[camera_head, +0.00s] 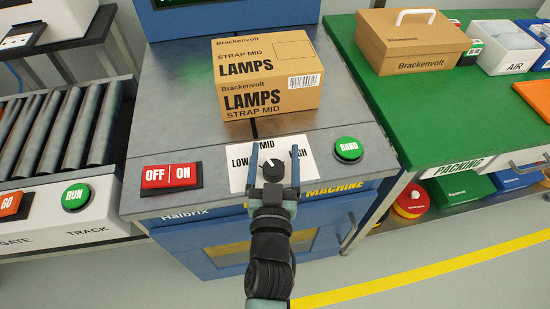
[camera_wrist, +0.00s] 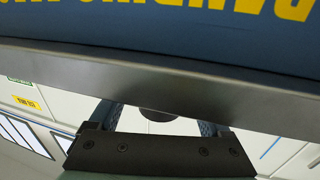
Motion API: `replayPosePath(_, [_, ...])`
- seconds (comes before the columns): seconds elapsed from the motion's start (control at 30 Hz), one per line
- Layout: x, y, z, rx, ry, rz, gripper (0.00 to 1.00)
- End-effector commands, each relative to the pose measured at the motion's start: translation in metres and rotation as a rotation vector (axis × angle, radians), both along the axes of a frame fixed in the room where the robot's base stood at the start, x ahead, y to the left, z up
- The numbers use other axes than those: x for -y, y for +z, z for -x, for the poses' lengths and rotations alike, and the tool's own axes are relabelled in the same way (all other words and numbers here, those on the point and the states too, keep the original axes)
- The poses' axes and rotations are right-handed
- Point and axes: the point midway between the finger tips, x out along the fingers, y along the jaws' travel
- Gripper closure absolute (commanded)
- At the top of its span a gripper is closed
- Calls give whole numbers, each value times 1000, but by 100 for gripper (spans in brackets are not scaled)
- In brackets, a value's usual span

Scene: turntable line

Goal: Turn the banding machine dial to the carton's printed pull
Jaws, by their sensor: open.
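The banding machine (camera_head: 150,205) has a grey top with a white dial plate (camera_head: 238,182) marked LOW, MID and HIGH. The black dial (camera_head: 268,166) is partly hidden by my gripper (camera_head: 275,150). Its pointer is too small to read surely. The brown carton (camera_head: 292,100) stands behind the plate, printed "LAMPS" and "STRAP MID". My gripper is open, with one finger on either side of the dial in the head view. In the wrist view a dark round shape (camera_wrist: 158,114), likely the dial, shows between the fingers, partly cut off by a grey edge. I see no contact.
A red OFF/ON switch (camera_head: 170,176) is left of the plate and a green BAND button (camera_head: 348,149) is right of it. A roller track (camera_head: 60,130) lies at left. A green packing table (camera_head: 385,95) at right holds a brown case (camera_head: 410,42) and white bins.

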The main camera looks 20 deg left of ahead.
Motion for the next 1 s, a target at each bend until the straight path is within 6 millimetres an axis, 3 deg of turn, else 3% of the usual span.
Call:
replayPosePath(0.27, [9, -1, 25, -3, 2, 1, 19])
replayPosePath(0.7, [36, -1, 97, -4, 1, 3, 19])
replayPosePath(1.0, [45, 0, 120, -1, 0, 0, 19])
